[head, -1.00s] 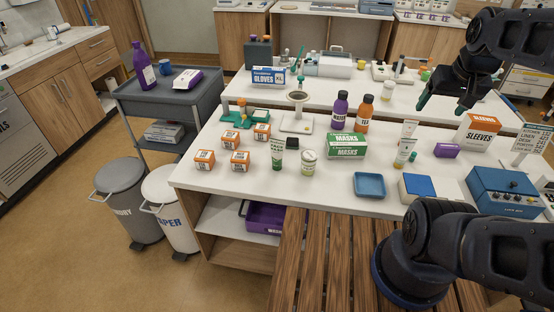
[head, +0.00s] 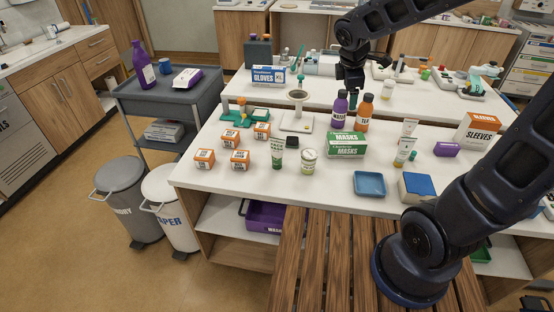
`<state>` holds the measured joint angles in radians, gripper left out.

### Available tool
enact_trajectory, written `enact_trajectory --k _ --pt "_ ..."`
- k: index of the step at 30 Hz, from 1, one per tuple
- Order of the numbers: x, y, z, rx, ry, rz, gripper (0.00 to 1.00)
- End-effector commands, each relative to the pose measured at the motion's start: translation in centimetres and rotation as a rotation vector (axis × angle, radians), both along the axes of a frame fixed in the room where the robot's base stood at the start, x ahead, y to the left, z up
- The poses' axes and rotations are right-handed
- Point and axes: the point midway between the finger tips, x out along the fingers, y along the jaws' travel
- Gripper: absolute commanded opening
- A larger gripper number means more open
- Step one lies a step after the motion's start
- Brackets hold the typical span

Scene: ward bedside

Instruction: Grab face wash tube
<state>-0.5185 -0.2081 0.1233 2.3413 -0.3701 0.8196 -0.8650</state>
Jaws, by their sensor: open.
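A white and green tube (head: 277,154) stands upright on its dark cap near the front left of the white table; its small label seems to read face wash. A second pale tube (head: 403,152) with a coloured label stands farther right, with another white tube (head: 410,128) behind it. My gripper (head: 352,101) points down over the back of the table, behind the purple and orange bottles and up and to the right of the face wash tube. It is open and apart from the tube. Its fingertips are partly hidden by the bottles.
A green masks box (head: 346,144), purple bottle (head: 339,109) and orange bottle (head: 363,112) stand to the right.

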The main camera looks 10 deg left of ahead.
Motion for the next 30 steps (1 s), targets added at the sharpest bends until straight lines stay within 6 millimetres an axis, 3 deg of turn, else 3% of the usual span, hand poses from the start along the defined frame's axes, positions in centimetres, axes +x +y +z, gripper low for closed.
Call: enact_trajectory --k 1,7,15,21,30 --pt "0.2 2.0 -0.9 -0.036 0.011 0.097 0.79" --pt "-0.1 9.6 -4.0 -0.176 0.035 0.494 0.79" --pt "-2.7 19.2 -8.8 -0.343 0.059 0.988 0.79" --pt "-4.3 22.7 -10.7 -0.405 0.062 1.179 0.79" --pt "-3.6 23.0 -13.8 -0.417 0.066 1.209 0.79"
